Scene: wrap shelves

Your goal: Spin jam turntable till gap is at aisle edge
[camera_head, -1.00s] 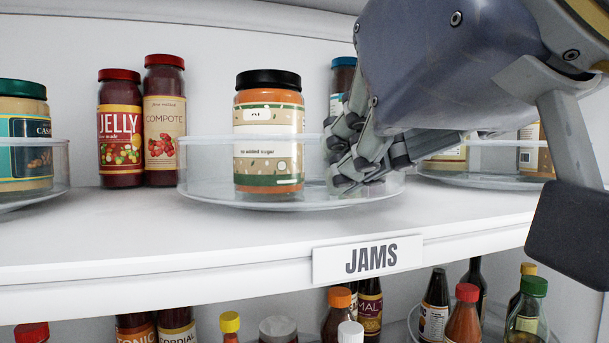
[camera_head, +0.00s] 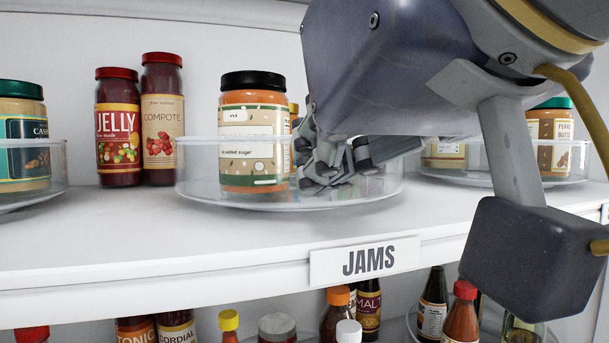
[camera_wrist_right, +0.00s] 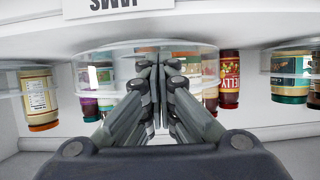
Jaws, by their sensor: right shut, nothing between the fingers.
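The clear round jam turntable (camera_head: 196,178) stands on the white shelf above the JAMS label (camera_head: 364,261). A jar with orange contents and a black lid (camera_head: 252,132) stands on its front left. A sliver of another jar with an orange lid (camera_head: 294,112) shows behind it. My right gripper (camera_head: 322,172) is shut and empty, with its fingers low over the turntable's front, just right of the black-lidded jar; contact is unclear. In the upside-down wrist view the shut fingers (camera_wrist_right: 158,68) reach toward the turntable (camera_wrist_right: 112,50). The gripper hides the turntable's right part. My left gripper is not in view.
A jelly jar (camera_head: 118,130) and a compote jar (camera_head: 162,125) stand left of the turntable. Other turntables sit at far left (camera_head: 66,165) and right (camera_head: 480,178). Several bottles stand on the shelf below. The shelf front is clear.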

